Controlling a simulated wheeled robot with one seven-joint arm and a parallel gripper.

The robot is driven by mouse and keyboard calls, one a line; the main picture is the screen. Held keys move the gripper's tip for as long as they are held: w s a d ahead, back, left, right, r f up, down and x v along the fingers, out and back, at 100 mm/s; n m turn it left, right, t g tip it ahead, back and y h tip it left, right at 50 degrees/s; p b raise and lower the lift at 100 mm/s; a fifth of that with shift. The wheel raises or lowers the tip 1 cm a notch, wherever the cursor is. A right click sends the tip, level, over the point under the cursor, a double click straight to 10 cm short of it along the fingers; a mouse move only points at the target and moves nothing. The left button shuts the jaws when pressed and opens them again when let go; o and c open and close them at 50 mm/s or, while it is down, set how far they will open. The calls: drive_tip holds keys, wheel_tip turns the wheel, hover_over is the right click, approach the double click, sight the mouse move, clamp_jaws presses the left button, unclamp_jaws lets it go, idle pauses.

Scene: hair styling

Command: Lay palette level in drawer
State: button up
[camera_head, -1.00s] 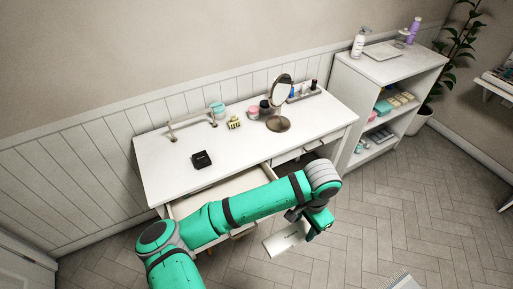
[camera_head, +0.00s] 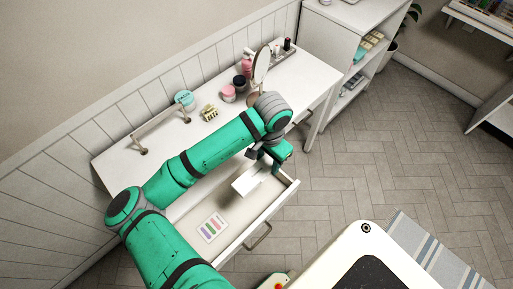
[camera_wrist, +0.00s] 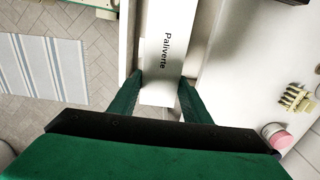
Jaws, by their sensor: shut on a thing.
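The palette (camera_head: 247,181) is a flat white piece; the wrist view shows it marked "Paliverte" (camera_wrist: 165,45). My gripper (camera_head: 263,167) is shut on its near end, with a green finger on each side in the wrist view (camera_wrist: 160,78). The white drawer (camera_head: 236,247) is pulled open beneath the desk. The palette is over the right part of the drawer's opening. I cannot tell whether it touches the drawer floor. My arm hides part of the drawer's left side.
A card with coloured strips (camera_head: 212,228) lies in the drawer, left of the palette. The desk top (camera_head: 308,72) holds a round mirror (camera_head: 261,66), a pink-lidded jar (camera_head: 228,93), a yellowish clip (camera_head: 209,113) and a rack (camera_head: 160,126). A white shelf unit (camera_head: 345,20) stands beyond.

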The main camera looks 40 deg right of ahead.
drive_tip(key=shift+w+f, duration=0.15)
drive_tip(key=shift+w, duration=0.15)
drive_tip(key=shift+f, duration=0.4)
hover_over(264, 187)
drive_tip(key=shift+d+f, duration=0.15)
drive_tip(key=shift+f, duration=7.8)
drive_tip(key=shift+f, duration=1.4)
drive_tip(key=o, duration=1.3)
